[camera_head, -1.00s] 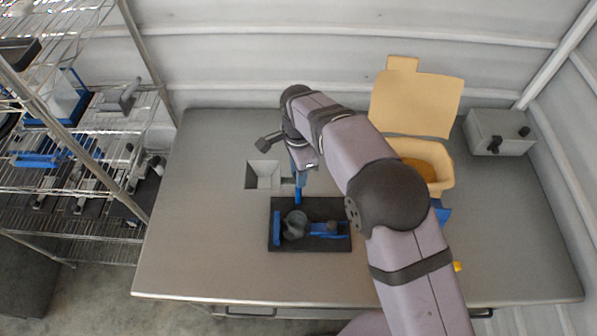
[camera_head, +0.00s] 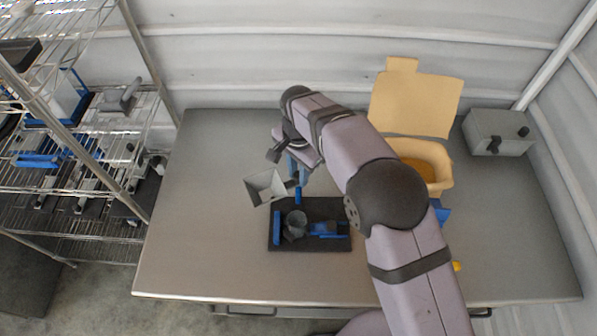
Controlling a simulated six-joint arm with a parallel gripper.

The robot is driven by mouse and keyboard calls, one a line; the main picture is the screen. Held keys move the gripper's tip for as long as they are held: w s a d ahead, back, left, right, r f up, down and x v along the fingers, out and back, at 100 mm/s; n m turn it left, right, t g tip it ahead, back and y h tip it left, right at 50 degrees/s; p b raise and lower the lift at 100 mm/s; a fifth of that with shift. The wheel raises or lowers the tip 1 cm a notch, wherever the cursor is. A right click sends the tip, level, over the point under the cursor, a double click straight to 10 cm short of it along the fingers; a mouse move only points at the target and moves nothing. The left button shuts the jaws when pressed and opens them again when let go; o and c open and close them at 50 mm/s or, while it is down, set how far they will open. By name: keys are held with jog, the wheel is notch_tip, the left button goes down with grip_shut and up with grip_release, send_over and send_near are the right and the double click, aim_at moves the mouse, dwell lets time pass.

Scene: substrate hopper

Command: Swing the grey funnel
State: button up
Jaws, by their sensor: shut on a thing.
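The grey funnel (camera_head: 264,187) is a square, open-topped hopper, tilted, at the back left of a black base (camera_head: 312,243). A short dark piece joins its right side near a blue post (camera_head: 298,194). My gripper (camera_head: 287,166) is at the funnel's upper right, shut on the funnel as far as I can tell; the contact is small and partly hidden by my wrist. On the base stand a round grey cup (camera_head: 295,224) and a blue fixture (camera_head: 327,229).
A tan open-lidded container (camera_head: 432,160) stands to the right behind my arm. A grey box (camera_head: 497,133) is at the back right. A wire shelf (camera_head: 85,150) stands left of the table. The table's left and front areas (camera_head: 195,240) are clear.

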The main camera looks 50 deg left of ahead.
jog(key=n, duration=0.4)
jog(key=shift+n, duration=2.4)
jog(key=n, duration=0.4)
jog(key=shift+f+n+p, duration=0.1)
jog(key=shift+n+p, duration=0.2)
jog(key=shift+p, duration=0.05)
jog(key=o, duration=0.7)
jog(key=shift+o, duration=0.2)
